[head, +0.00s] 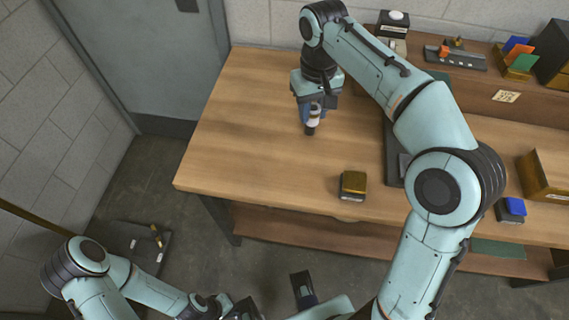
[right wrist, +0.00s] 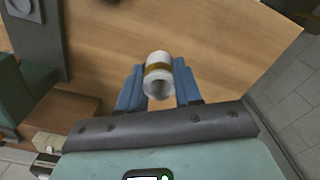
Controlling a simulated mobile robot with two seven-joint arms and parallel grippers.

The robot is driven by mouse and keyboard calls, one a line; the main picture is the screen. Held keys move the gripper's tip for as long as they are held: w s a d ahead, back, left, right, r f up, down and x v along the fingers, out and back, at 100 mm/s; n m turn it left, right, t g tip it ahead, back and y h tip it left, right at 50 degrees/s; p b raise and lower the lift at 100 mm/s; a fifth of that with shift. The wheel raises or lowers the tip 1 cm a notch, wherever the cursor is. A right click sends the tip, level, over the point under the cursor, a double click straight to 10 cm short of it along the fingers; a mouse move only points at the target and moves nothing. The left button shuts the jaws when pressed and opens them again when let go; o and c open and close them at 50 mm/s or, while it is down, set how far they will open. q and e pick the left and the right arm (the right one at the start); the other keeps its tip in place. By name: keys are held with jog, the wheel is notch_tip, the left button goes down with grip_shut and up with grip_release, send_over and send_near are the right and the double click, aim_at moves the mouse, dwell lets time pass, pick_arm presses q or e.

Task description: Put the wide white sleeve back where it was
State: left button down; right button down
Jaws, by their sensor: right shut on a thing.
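The wide white sleeve (right wrist: 158,77), with a brass band round its middle, sits between the blue fingers of my right gripper (right wrist: 158,92) in the right wrist view. Its hollow open end faces the camera. In the head view my right gripper (head: 312,122) points down over the left part of the wooden table, shut on the sleeve (head: 314,113). I cannot tell whether the sleeve touches the tabletop. My left gripper (head: 243,309) is low at the bottom edge of the head view, away from the table; its fingers are not clear.
The table (head: 250,120) is clear around the right gripper. A black block with a brass top (head: 353,185) is near the front edge. A grey tray with small parts (head: 455,57) and coloured pieces (head: 518,58) stand at the back right. A wooden box (head: 545,176) is at the right.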

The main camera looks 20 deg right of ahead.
jog(key=shift+w+a+f, duration=0.1)
jog(key=shift+a+f, duration=0.05)
jog(key=shift+a, duration=0.1)
jog(key=b, duration=0.3)
send_over(304, 165)
notch_tip(304, 165, down, 15)
jog(key=shift+r, duration=0.15)
jog(key=shift+a+f+b, duration=0.1)
jog(key=shift+f+b, duration=0.45)
jog(key=shift+f, duration=2)
jog(key=shift+f, duration=0.15)
jog(key=c, duration=0.8)
grip_release()
notch_tip(304, 165, up, 12)
jog(key=shift+r+p, duration=0.2)
jog(key=shift+p, duration=0.85)
